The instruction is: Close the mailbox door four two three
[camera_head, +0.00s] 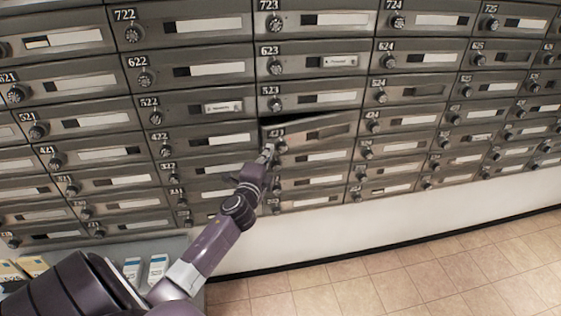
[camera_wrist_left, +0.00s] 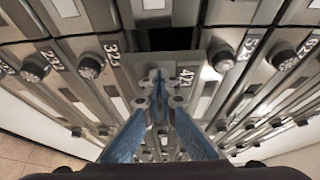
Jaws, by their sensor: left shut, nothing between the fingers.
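Mailbox door 423 (camera_head: 325,133) is partly open in the head view, tilted out of line with the doors around it. A dark gap shows along its top edge. In the wrist view the door (camera_wrist_left: 195,65) lies just beyond the fingers, with its number partly seen and a dark opening behind it. My left gripper (camera_head: 268,151) is at the door's left end, close to its knob. The gripper (camera_wrist_left: 160,84) has its blue fingers together in the wrist view, with nothing between them. I cannot tell whether the fingertips touch the door. My right gripper is not in view.
Rows of other grey mailbox doors with round knobs surround it, such as door 523 (camera_head: 310,100) above. A counter (camera_head: 178,246) with small boxes (camera_head: 158,268) stands at lower left. The tiled floor (camera_head: 400,275) at lower right is clear.

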